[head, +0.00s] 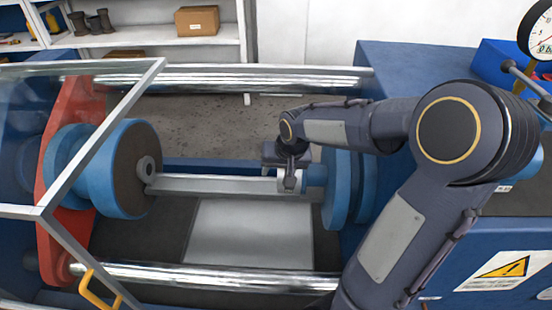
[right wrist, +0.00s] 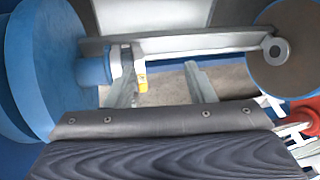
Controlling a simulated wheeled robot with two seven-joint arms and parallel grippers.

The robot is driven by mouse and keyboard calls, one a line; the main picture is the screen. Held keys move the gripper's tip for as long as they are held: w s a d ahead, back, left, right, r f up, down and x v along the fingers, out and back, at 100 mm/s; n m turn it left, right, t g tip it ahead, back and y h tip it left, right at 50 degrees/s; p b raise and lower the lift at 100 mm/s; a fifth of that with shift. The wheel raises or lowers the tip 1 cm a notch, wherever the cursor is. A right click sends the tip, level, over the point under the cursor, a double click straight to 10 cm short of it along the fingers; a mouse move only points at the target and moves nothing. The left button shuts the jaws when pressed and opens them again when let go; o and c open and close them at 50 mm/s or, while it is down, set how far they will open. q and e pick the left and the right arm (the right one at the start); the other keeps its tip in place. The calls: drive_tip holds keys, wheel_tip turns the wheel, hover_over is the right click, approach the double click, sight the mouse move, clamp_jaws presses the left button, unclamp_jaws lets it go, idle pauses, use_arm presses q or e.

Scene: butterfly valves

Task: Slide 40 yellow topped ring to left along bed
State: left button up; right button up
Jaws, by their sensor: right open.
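The yellow topped ring shows in the right wrist view as a pale collar with a small yellow patch (right wrist: 141,82). It sits at the end of the grey bed bar (right wrist: 205,43), beside the blue hub of the large blue disc (right wrist: 35,70). In the head view my gripper mostly hides the ring. My right gripper (head: 290,180) is over the right end of the bed bar (head: 215,185). In the right wrist view its fingers (right wrist: 160,85) are spread apart. The left-hand finger is close to the ring; I cannot tell whether they touch. My left gripper is not in view.
A blue disc with a dark face (head: 130,168) stands at the bar's left end, by a red plate (head: 62,160). Shiny rails run behind (head: 240,78) and in front (head: 210,278). A clear framed guard (head: 110,130) covers the left. The bar's middle is clear.

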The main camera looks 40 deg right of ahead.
sight(281, 173)
drive_tip(key=w+d+f, duration=0.3)
drive_tip(key=f, duration=0.2)
drive_tip(key=w+d+f+h+p, duration=0.1)
drive_tip(key=w+d+f, duration=0.2)
drive_tip(key=w+f, duration=0.1)
drive_tip(key=w+d+f+m+g+h, duration=0.1)
drive_tip(key=w+d+f, duration=0.2)
drive_tip(key=f, duration=0.3)
drive_tip(key=shift+w+d+f+p, duration=0.3)
drive_tip(key=shift+w+f+p, duration=0.05)
drive_tip(key=shift+w, duration=0.2)
clamp_jaws()
